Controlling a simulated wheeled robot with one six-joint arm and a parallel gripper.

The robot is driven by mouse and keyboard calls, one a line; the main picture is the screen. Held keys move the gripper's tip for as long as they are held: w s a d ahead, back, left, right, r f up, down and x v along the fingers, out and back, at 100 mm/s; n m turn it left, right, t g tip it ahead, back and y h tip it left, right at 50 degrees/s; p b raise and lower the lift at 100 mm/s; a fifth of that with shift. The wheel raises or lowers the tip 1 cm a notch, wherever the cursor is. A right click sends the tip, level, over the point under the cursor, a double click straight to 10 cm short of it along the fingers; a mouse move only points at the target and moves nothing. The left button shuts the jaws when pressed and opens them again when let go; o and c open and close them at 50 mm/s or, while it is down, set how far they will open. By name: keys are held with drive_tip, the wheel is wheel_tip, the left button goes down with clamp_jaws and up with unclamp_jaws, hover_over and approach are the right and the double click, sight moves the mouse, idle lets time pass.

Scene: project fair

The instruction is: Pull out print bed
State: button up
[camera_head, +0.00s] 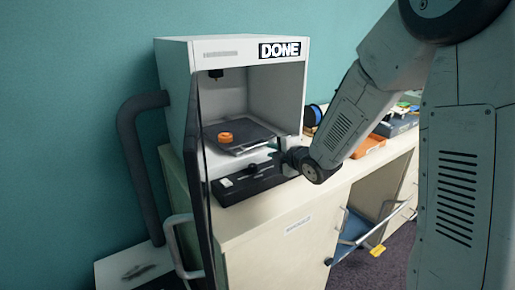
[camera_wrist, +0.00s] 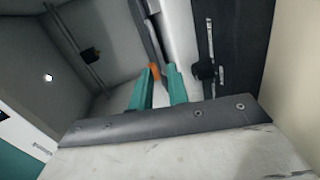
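The print bed (camera_head: 262,132) is a dark plate inside the white printer (camera_head: 172,75), whose sign reads DONE. An orange printed piece (camera_head: 225,138) sits on the bed. The bed shows edge-on as a dark strip in the wrist view (camera_wrist: 146,25), with the orange piece (camera_wrist: 155,69) close behind the fingertips. My gripper (camera_head: 283,153) is at the right side of the printer's open front, close to the bed's front edge. In the wrist view its two teal fingers (camera_wrist: 162,72) stand a little apart with a narrow gap. Whether they touch the bed is unclear.
The printer's dark door (camera_head: 207,195) stands open at the left. A dark control panel (camera_head: 262,180) with a knob lies below the bed. An orange tray (camera_head: 370,147) and a blue spool (camera_head: 314,114) are on the counter (camera_head: 270,225) at the right. The counter's front strip is clear.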

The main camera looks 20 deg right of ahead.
sight(255, 146)
drive_tip(key=shift+w+a+f+n+t+y, duration=0.3)
drive_tip(key=shift+w+a+f+n+y, duration=0.15)
drive_tip(key=shift+n, duration=0.25)
drive_tip(key=x, duration=0.7)
drive_tip(key=shift+w+r, duration=0.1)
drive_tip(key=shift+w, duration=0.25)
clamp_jaws()
